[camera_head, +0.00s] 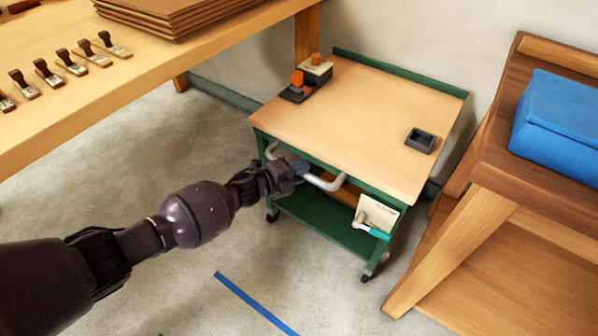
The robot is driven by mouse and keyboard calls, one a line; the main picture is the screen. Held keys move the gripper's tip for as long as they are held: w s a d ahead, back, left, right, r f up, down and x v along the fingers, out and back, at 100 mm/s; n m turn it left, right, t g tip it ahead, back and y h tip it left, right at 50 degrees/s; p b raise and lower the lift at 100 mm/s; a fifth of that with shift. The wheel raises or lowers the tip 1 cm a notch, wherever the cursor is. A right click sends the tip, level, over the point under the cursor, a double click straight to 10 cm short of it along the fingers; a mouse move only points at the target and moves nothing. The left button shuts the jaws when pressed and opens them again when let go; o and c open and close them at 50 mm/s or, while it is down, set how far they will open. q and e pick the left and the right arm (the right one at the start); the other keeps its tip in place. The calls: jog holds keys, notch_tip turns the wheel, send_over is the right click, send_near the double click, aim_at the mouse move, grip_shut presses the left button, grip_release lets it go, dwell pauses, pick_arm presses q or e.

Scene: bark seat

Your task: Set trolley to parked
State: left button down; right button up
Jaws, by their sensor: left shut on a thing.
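The trolley (330,110) has a pale wooden top, a green frame, a green lower shelf and dark castors. It stands between the long workbench and the darker wooden bench, with its back close to the wall. A grey tubular handle (326,183) runs along its near side. My left gripper (296,174) is shut on the handle near its middle; the fingers hide that part of the bar. A blue tape strip (254,303) lies on the floor in front of the trolley. My right gripper is not in view.
The long workbench (212,50) holds several small stamps and a stack of brown boards. Orange-topped items (302,85) and a small dark tray (421,140) sit on the trolley. A blue box (558,115) is on the right bench (500,150). Floor before the trolley is clear.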

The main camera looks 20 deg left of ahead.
pick_arm(q)
jog(key=shift+w+r, duration=0.2)
jog(key=c, duration=1.4)
grip_release()
jog(key=o, duration=0.4)
jog(key=shift+w+d+f, duration=0.1)
jog(key=shift+f, duration=0.05)
jog(key=shift+o, duration=0.2)
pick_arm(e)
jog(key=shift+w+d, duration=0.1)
pick_arm(q)
jog(key=shift+s+a, duration=0.2)
jog(key=p+v, duration=0.3)
jog(key=v, duration=0.7)
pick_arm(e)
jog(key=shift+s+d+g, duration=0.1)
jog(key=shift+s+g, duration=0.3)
